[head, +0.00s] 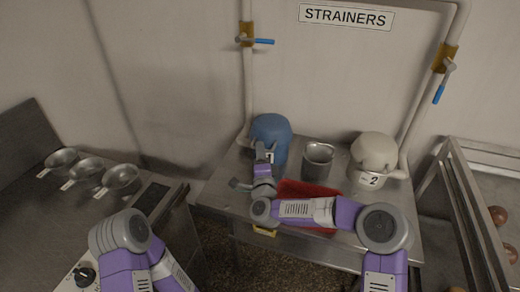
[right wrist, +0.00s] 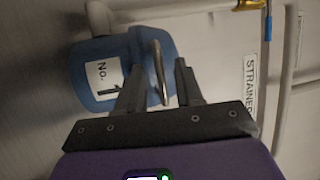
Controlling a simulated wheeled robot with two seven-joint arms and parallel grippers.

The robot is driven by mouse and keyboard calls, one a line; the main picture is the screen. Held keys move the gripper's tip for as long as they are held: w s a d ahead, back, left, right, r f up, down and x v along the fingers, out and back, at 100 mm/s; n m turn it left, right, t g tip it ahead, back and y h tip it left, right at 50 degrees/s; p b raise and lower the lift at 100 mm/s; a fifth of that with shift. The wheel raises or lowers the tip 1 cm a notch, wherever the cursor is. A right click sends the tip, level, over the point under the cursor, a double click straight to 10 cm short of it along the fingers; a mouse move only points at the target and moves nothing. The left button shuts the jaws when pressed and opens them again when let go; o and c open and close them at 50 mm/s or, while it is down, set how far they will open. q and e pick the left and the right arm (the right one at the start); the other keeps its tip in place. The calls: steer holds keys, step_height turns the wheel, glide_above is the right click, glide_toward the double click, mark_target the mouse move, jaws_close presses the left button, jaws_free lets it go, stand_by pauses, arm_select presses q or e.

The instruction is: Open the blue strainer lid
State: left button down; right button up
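The blue strainer (head: 271,128) stands at the back left of the metal table, its rounded blue lid down as far as I can see. It also shows in the right wrist view (right wrist: 122,62), with a white "No. 1" label and a curved grey handle (right wrist: 160,72). My right gripper (head: 265,150) is in front of the strainer and hides part of it in the head view. In the right wrist view my right gripper (right wrist: 159,72) is open, with the handle between its fingers and gaps on both sides. My left arm shows at lower left; its gripper is out of view.
A grey metal cup (head: 318,160) and a white strainer (head: 374,158) labelled 2 stand to the right. A red tray (head: 311,190) lies partly under my right arm. Pipes with blue-handled valves (head: 258,41) run up the wall. Several metal pans (head: 86,169) sit at left.

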steer(key=shift+w+a+r, duration=0.1)
steer(key=shift+w+r, duration=0.05)
steer(key=shift+w, duration=0.85)
jaws_close()
